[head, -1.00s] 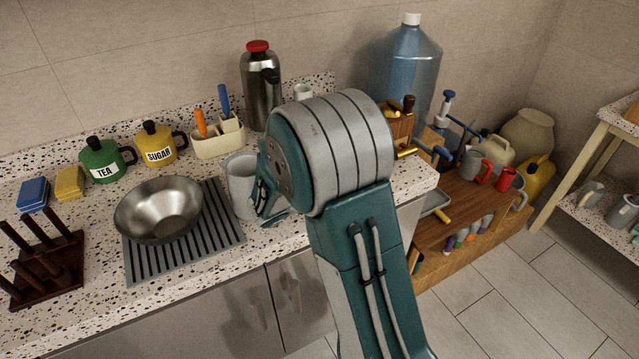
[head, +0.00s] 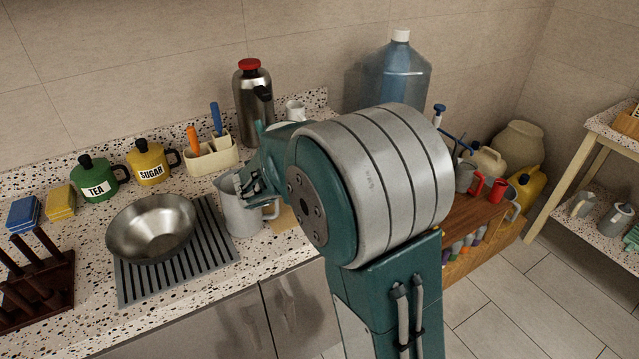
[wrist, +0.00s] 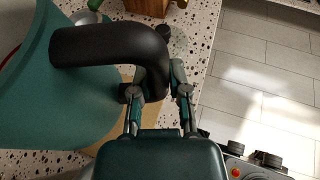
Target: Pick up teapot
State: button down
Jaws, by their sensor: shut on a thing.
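The teapot (wrist: 55,115) fills the left of the wrist view, a teal body with a thick black curved handle (wrist: 110,45). My gripper (wrist: 163,85) is shut on the lower end of this handle, with one finger on either side. The teapot's base is out of the picture, so I cannot tell whether it is lifted or still resting. In the head view my arm hides most of the teapot and my fingertips; a bit of teal shows behind the gripper, beside the grey pitcher (head: 240,215).
A steel bowl (head: 150,230) stands on a ribbed mat (head: 215,260) to the left. A steel flask (head: 253,105), a utensil holder (head: 212,157) and the yellow sugar pot (head: 150,163) stand along the wall. Open floor (head: 540,285) lies right of the counter.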

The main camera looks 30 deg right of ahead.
jog(key=shift+r, duration=4)
